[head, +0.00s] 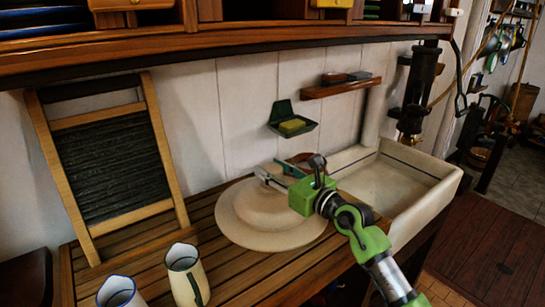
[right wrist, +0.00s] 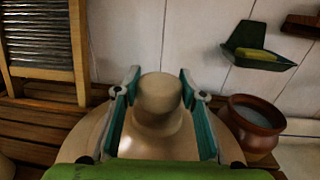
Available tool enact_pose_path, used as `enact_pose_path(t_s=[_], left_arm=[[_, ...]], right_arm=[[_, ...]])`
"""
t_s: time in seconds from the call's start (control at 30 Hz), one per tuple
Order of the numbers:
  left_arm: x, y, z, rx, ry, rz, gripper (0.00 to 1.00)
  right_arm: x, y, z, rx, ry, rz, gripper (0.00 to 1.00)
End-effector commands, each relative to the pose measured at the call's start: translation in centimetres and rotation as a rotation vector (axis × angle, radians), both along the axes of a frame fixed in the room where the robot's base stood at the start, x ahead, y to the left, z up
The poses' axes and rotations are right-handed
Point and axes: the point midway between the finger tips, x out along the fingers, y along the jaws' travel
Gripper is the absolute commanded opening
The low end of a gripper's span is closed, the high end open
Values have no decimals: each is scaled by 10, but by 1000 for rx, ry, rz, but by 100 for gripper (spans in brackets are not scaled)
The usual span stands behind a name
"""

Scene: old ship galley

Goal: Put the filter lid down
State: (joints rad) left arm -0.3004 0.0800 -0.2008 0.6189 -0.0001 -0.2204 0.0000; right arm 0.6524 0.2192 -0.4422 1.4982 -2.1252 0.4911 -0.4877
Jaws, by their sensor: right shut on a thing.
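The filter lid (head: 250,228) is a wide, round, cream-coloured lid with a raised middle, at the centre of the head view over the slatted wooden drainboard. My right gripper (head: 270,176) comes in from the right and is shut on the lid's knob. In the right wrist view the lid's knob (right wrist: 158,102) stands between the two fingers of the right gripper (right wrist: 159,84). The lid looks about level. Its underside is hidden, so I cannot tell whether it touches the boards. My left gripper is not in view.
Two cream enamel jugs (head: 186,275) stand at the front left. A washboard (head: 108,160) leans on the wall. A reddish-brown pot (right wrist: 254,122) is close behind the lid. The stone sink (head: 405,190) lies to the right. Bare slats (head: 130,240) show left of the lid.

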Motion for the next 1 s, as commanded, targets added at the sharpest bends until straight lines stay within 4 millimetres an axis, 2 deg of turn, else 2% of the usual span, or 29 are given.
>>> enact_pose_path(t_s=[0.07,0.33,0.77,0.8,0.87,1.0], left_arm=[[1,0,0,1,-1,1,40],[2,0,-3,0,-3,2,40],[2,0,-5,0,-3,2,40],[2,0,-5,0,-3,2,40],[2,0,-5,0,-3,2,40],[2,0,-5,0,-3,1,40]], right_arm=[[0,0,1,7,-8,-1,0],[1,0,-31,7,-7,-2,0],[1,0,-36,7,-10,-2,0],[0,0,-42,0,1,0,43],[0,0,-42,0,1,0,55],[0,0,-42,0,1,0,55]])
